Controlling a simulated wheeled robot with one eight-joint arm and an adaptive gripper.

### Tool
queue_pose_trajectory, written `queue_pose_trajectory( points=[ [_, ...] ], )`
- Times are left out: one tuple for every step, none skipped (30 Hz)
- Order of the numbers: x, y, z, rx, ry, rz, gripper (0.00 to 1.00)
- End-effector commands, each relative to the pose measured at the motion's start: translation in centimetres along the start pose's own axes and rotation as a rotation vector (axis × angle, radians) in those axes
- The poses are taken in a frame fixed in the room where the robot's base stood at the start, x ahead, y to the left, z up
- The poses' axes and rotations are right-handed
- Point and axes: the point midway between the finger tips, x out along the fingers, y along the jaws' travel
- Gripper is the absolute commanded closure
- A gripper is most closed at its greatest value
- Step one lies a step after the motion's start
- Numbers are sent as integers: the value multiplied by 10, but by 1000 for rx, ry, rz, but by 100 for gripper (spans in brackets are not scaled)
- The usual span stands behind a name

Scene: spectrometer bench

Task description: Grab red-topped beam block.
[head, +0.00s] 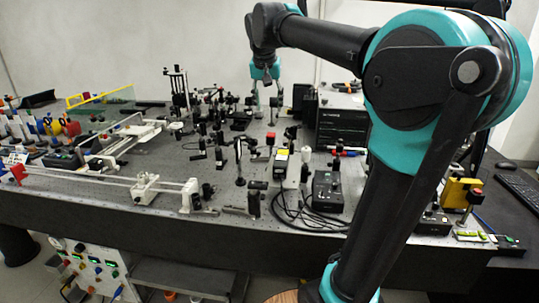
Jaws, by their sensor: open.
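A small block with a red top (270,138) stands on a post near the middle of the optical bench (110,188), just left of a dark instrument box; it looks like the red-topped beam block. My gripper (266,87) hangs high over the back part of the bench with its fingers pointing down. It appears above the red top in the picture and is clearly apart from it. The fingers are spread and nothing shows between them. How far apart in depth the gripper and the block are, I cannot tell.
Several black posts and mounts (218,145) crowd around the block. A white-and-yellow device (281,165) and a black control box (327,190) with looped cables stand in front. A dark instrument stack (342,118) is to the right. A white rail (100,180) runs along the left.

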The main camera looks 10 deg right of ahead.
Motion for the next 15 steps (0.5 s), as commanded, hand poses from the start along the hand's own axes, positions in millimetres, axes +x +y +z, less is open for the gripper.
queue_pose_trajectory(
  points=[
    [7,0,0,1,0,0,50],
    [12,0,0,1,0,0,50],
    [20,0,0,2,0,0,50],
    [26,0,-1,2,0,1,50],
    [32,0,-1,2,0,1,50],
    [40,0,0,2,1,1,50],
    [46,1,0,1,1,1,50],
    [52,0,0,1,1,1,50],
    [60,0,0,1,1,1,50],
    [66,0,0,1,1,0,50],
    [72,0,0,1,1,0,50],
    [80,0,0,1,1,0,50],
    [85,0,0,1,1,0,50],
    [90,0,0,1,1,0,50],
    [96,0,0,1,1,0,50]
  ],
)
